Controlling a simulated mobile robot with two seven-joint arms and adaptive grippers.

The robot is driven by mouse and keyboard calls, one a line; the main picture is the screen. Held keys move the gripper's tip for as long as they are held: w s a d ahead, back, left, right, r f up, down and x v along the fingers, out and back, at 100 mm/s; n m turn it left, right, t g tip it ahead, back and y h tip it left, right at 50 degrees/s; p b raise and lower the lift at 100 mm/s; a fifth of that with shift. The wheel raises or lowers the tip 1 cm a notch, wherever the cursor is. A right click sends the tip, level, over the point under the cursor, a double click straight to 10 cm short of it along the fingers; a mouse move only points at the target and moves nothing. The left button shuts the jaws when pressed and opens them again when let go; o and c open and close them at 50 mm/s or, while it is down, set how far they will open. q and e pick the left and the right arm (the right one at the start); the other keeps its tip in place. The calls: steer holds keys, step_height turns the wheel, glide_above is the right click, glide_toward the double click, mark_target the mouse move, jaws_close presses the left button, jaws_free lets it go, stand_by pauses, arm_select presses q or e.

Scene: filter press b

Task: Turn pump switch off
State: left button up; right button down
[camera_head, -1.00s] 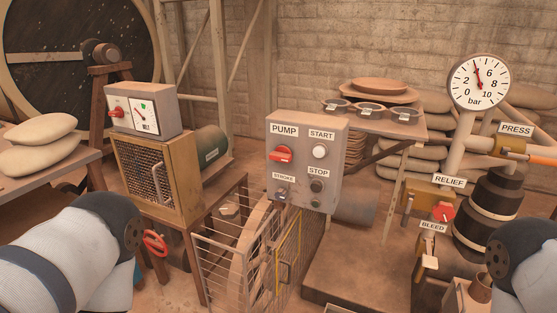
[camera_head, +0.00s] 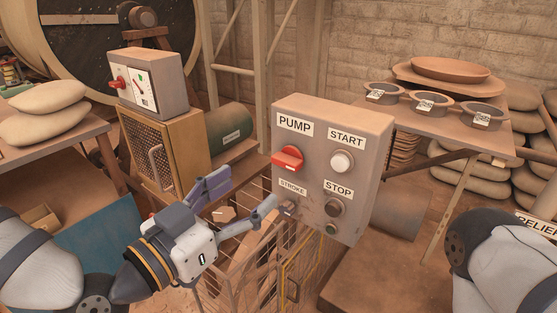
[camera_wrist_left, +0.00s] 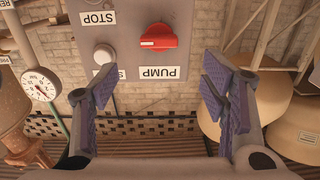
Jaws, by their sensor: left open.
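The red pump switch (camera_head: 287,158) sits under the PUMP label on the grey control box (camera_head: 355,190). Its handle lies roughly level. My left gripper (camera_head: 235,200) is open and empty, in front of the box, below and left of the switch. In the left wrist view, which shows the labels upside down, the switch (camera_wrist_left: 158,37) lies beyond the two open purple finger pads (camera_wrist_left: 157,88), and nothing is between them. No contact with the switch shows. My right arm is at the right edge, with its gripper out of view.
The box also carries a white START button (camera_head: 341,162), a dark STOP button (camera_head: 334,207) and a STROKE control (camera_head: 288,208). A wire guard (camera_head: 300,265) stands below it. Another box with a red switch (camera_head: 150,80) is at left. A table with bowls (camera_head: 450,130) is behind.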

mark_target(282, 165)
arm_select(q)
steer(key=x, duration=1)
steer(key=shift+d+f, duration=0.15)
steer(key=shift+f, duration=0.05)
steer(key=c, duration=1.1)
